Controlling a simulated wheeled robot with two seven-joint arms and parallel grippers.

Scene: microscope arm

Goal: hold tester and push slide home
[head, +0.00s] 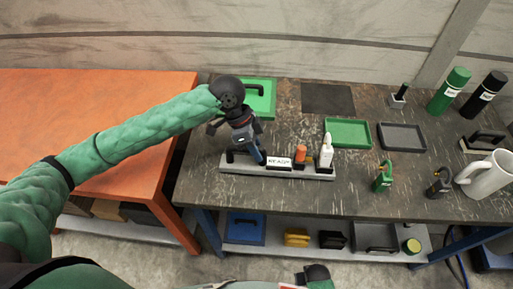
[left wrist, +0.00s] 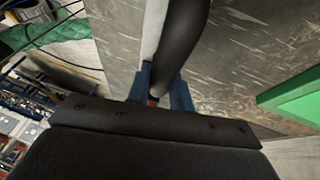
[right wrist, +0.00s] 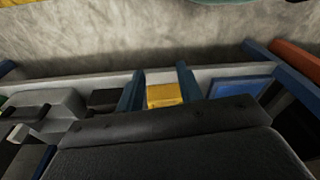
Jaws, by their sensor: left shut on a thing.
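The tester (head: 232,168), a long light-grey bar, lies on the dark worktop. It bears a black handle at its left end, a white label reading READY (head: 279,162), an upright orange piece (head: 300,152) and a white upright piece (head: 326,152). I cannot tell which part is the slide. My left gripper (head: 259,159) points down at the bar's left end, shut on the black handle. In the left wrist view the dark handle (left wrist: 178,45) runs between the blue fingers. My right gripper (right wrist: 158,78) is open and empty, with the lower shelf beyond it.
Behind are a green case (head: 262,98), a green tray (head: 347,133) and a grey tray (head: 402,137). To the right stand a small green item (head: 383,178), a white mug (head: 486,175) and bottles. Yellow blocks (head: 297,237) and a blue box (head: 245,229) sit on the lower shelf.

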